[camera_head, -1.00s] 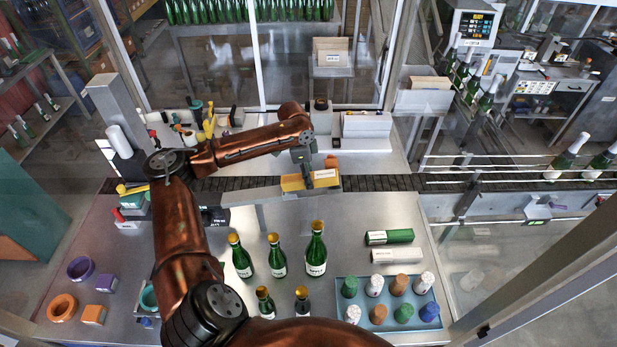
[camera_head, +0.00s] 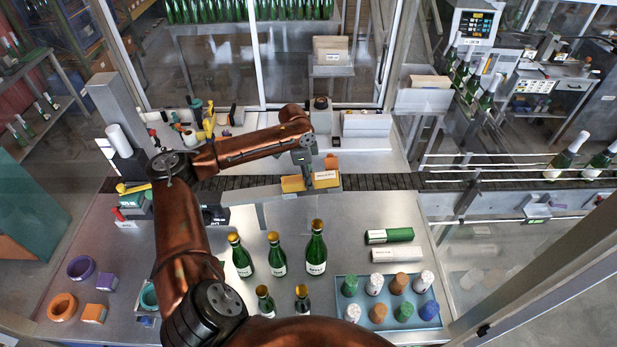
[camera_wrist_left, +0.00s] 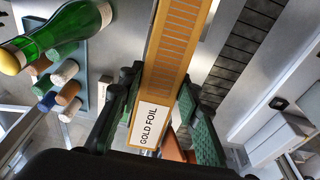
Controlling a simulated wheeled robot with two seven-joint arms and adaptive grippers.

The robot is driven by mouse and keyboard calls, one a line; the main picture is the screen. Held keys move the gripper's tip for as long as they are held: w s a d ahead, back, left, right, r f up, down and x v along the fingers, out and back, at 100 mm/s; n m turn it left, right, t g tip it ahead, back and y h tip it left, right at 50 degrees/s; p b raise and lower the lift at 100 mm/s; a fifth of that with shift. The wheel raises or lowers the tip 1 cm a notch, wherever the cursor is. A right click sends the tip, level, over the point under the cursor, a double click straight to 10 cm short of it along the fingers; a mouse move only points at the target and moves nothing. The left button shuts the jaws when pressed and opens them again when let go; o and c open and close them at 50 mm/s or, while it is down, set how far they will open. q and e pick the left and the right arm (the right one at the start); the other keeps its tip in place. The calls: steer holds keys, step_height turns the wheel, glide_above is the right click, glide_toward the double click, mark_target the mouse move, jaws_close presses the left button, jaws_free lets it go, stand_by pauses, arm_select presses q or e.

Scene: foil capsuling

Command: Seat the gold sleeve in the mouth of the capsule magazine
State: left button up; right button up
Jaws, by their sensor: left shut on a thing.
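The gold sleeve (camera_head: 295,184) is a long gold box with a white label. In the head view the sleeve appears over the near edge of the dark conveyor. I cannot make out the capsule magazine or its mouth for certain. My right gripper is not in view.
Green bottles (camera_head: 316,250) with gold tops stand on the steel table just nearer than the sleeve. The dark conveyor (camera_head: 385,183) runs behind.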

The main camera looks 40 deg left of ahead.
arm_select(q)
steer(key=shift+w+d+f, duration=0.1)
steer(key=shift+d+f, duration=0.05)
steer(key=shift+f, duration=0.85)
steer(key=o, duration=1.3)
steer(key=shift+o, duration=0.2)
steer(key=r, duration=0.4)
steer(key=s+a+r, duration=0.1)
steer(key=r, duration=0.6)
steer(key=shift+s+a+r, duration=0.25)
steer(key=shift+a+r, duration=0.1)
steer(key=shift+r, duration=0.05)
